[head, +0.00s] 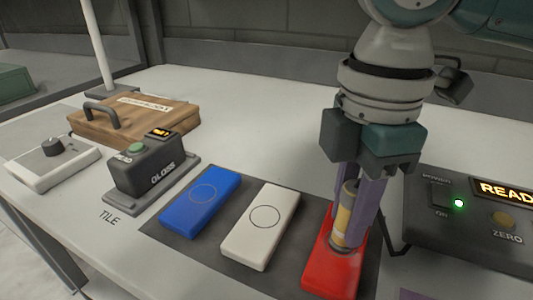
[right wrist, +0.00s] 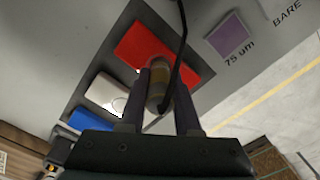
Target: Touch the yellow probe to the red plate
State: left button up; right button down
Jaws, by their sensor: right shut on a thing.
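My right gripper (head: 358,205) is shut on the yellow probe (head: 342,222), which it holds upright, tip down. The red plate (head: 320,276) lies directly below, at the right end of the dark mat. In the head view the probe's lower end overlaps the plate; I cannot tell for sure whether it touches. In the right wrist view the probe (right wrist: 157,88) sits between the two fingers, with the red plate (right wrist: 190,64) beyond it and a black cable running from the probe. My left gripper is not in view.
A white plate (head: 262,228) and a blue plate (head: 201,202) lie left of the red one. A gauge reading "READ…" (head: 480,225) stands close at right. A GLOSS meter (head: 148,165), wooden case (head: 137,118) and knob box (head: 52,163) stand left. A purple square (right wrist: 231,40) lies past the red plate.

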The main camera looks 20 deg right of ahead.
jog(key=shift+d+f+p, duration=0.1)
jog(key=shift+f+p, duration=0.05)
jog(key=shift+p, duration=0.2)
dwell(1.4)
notch_tip(320, 180, up, 7)
jog(key=p, duration=0.9)
jog(key=shift+p, duration=0.35)
